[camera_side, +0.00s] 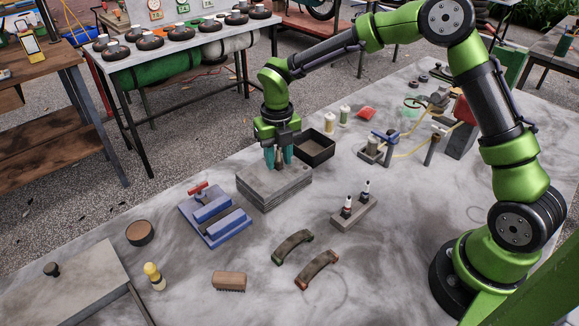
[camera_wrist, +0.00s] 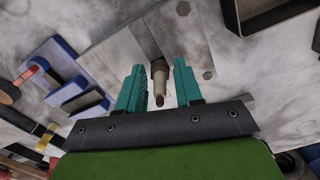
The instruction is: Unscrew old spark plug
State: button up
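The old spark plug (camera_wrist: 159,80) stands in the grey block (camera_side: 274,187), which also shows in the wrist view (camera_wrist: 122,58). Its near end is brownish and its shaft pale. My gripper (camera_side: 279,160) is above the block with its teal fingers pointing down around the plug. In the wrist view my gripper (camera_wrist: 158,85) has one finger on each side of the plug, with a visible gap on both sides, so it is open. In the side view the fingers partly hide the plug.
A blue vise (camera_side: 215,213) with a red handle lies left of the block. A dark open tray (camera_side: 316,148) stands close behind it on the right. Two curved brake shoes (camera_side: 305,258) and a brush (camera_side: 229,281) lie in front. Table surface between them is bare.

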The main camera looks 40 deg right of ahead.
jog(key=m, duration=0.4)
jog(key=shift+m, duration=0.4)
jog(key=m, duration=0.4)
jog(key=shift+m, duration=0.4)
jog(key=m, duration=0.4)
jog(key=shift+m, duration=0.4)
jog(key=m, duration=0.4)
jog(key=shift+m, duration=0.4)
jog(key=shift+c, duration=0.3)
grip_shut()
jog(key=n, duration=0.4)
jog(key=shift+n, duration=0.3)
